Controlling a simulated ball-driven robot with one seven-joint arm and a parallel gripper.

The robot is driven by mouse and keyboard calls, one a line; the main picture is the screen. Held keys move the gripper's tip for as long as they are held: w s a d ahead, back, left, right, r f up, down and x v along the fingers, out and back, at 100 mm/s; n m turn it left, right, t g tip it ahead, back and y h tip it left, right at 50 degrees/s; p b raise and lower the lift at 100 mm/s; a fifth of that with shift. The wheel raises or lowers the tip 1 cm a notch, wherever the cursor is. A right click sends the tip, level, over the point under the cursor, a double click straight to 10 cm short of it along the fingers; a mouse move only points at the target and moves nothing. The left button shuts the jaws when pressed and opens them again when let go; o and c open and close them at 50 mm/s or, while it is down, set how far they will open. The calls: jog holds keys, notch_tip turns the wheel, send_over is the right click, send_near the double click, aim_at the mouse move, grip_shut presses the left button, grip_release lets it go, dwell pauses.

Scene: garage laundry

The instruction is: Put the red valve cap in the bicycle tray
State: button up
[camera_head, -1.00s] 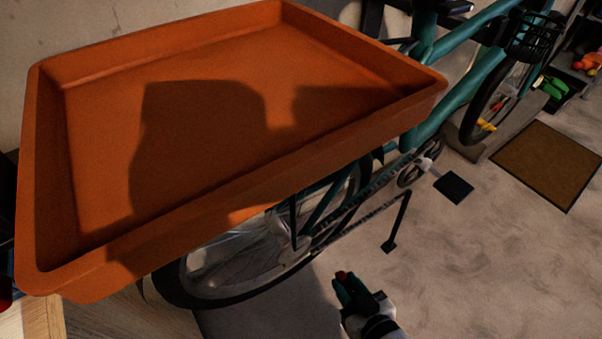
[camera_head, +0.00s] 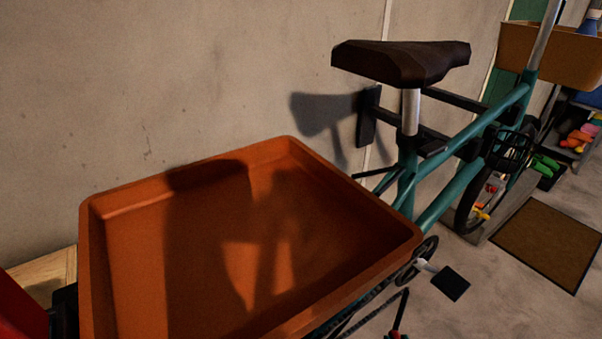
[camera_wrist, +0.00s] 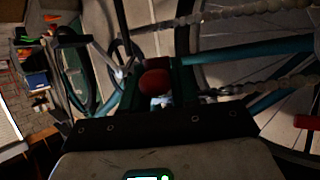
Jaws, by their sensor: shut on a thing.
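The red valve cap (camera_wrist: 155,83) sits between the two fingers of my gripper (camera_wrist: 156,90) in the wrist view; the fingers are shut on it. In the head view only the tip of my gripper (camera_head: 396,335) shows, at the bottom edge, with a bit of red on it. The orange bicycle tray (camera_head: 360,200) stands at the rear of the teal bicycle (camera_head: 465,185), behind the dark saddle. It looks empty inside, with shadows across its floor. My gripper is outside the tray, beyond its right side and lower than its rim.
A tan box (camera_head: 570,55) sits at the bicycle's front. A black pedal (camera_head: 451,283) sticks out near my gripper. A brown mat (camera_head: 550,240) lies on the floor at right. A grey wall stands behind the tray. A red object (camera_head: 20,305) shows at lower left.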

jog(key=r+p, duration=0.3)
jog(key=p, duration=0.1)
jog(key=s+r+p, duration=0.1)
jog(key=r+p, duration=0.2)
jog(key=p, duration=0.2)
jog(key=r+p, duration=0.3)
jog(key=p, duration=0.1)
jog(key=shift+s+r+p, duration=0.15)
jog(key=shift+r+p, duration=0.15)
jog(key=shift+p, duration=0.1)
